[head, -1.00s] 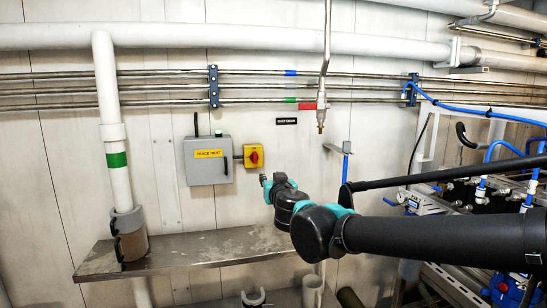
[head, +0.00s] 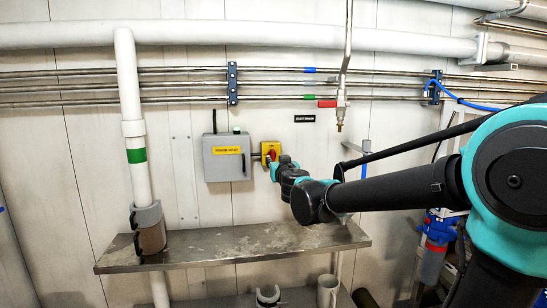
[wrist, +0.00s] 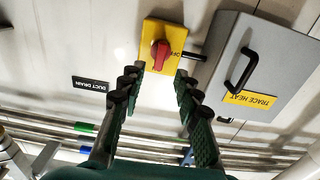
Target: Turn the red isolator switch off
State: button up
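The red isolator switch (wrist: 160,56) is a red rotary handle on a yellow box fixed to the wall. In the head view the yellow box (head: 266,148) sits just right of the grey trace heat box, partly covered by my gripper. My gripper (wrist: 157,76) is open, with its two dark green fingers apart on either side of the lower part of the yellow box. The red handle lies between and just beyond the fingertips; I cannot tell whether they touch it. In the head view my gripper (head: 277,168) reaches the yellow box from the right.
The grey trace heat box (head: 226,170) with a black handle is close on the left. A duct drain label (head: 304,119) and a hanging pipe with a red-handled valve (head: 328,103) are to the right. A metal shelf (head: 235,245) runs below. Pipes cross the wall above.

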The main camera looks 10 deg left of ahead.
aim_at(273, 155)
jog(key=x, duration=0.6)
jog(key=shift+w, duration=0.25)
grip_shut()
